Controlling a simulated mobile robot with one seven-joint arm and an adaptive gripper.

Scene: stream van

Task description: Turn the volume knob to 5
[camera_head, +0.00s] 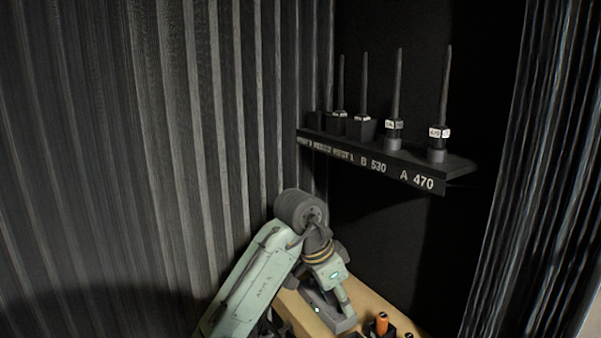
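My arm comes up from the bottom edge, bends, and reaches down over a wooden desk (370,294). My gripper (345,306) is at the low end of the arm, small and dark in this view. I cannot make out its two fingers or whether they are open. A grey box-like device (336,321) with a small lit spot lies on the desk right by the gripper; I cannot tell whether they touch. No volume knob or number scale can be made out.
An orange-topped item (381,323) stands in a dark holder on the desk, right of the gripper. A dark shelf (411,162) above carries several upright antenna-like rods and the labels "B 530" and "A 470". Ribbed dark walls enclose the left; a curtain (540,170) hangs at right.

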